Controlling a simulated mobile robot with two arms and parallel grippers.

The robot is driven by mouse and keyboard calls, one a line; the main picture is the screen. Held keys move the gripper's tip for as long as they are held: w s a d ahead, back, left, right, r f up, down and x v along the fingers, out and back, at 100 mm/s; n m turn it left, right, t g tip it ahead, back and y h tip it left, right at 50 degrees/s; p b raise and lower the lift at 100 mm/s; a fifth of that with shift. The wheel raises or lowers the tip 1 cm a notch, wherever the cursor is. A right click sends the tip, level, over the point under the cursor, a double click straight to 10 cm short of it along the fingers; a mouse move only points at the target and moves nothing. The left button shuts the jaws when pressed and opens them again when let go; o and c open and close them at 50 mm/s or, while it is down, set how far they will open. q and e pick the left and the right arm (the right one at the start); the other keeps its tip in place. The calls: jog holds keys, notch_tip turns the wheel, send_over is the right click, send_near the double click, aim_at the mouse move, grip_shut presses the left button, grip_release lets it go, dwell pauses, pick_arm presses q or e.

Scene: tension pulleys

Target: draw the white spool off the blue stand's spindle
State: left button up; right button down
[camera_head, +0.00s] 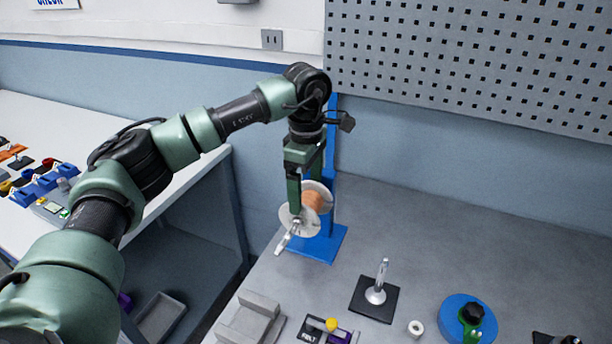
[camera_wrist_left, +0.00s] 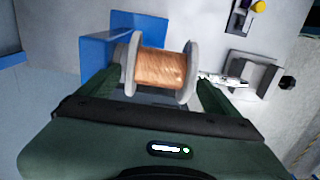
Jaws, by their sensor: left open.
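The white spool (camera_head: 301,220), wound with copper-coloured wire, sits on the blue stand's (camera_head: 328,240) spindle. The silver end of the spindle (camera_head: 287,238) sticks out on the near side. My left gripper (camera_head: 300,196) points down at the spool and covers part of it. In the left wrist view, the spool (camera_wrist_left: 160,68) lies between the two fingers of my open left gripper (camera_wrist_left: 160,84), one finger by each flange. I cannot tell whether the fingers touch the flanges. The blue stand (camera_wrist_left: 125,38) is at the left there. My right gripper is not in view.
On the grey bench, a silver post on a black base (camera_head: 375,296), a grey block (camera_head: 250,318), a small white ring (camera_head: 415,329) and a blue disc (camera_head: 468,318) stand nearer. A pegboard (camera_head: 470,60) hangs behind. The bench right of the stand is clear.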

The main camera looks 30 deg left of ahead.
pick_arm(q)
jog(key=c, duration=1.7)
jog(key=shift+s+d+r+b, duration=0.1)
jog(key=shift+s+b, duration=0.45)
jog(key=shift+s, duration=1.35)
jog(key=shift+s+b, duration=0.45)
jog(key=shift+s, duration=1.15)
jog(key=shift+d, duration=0.1)
jog(key=shift+s, duration=0.1)
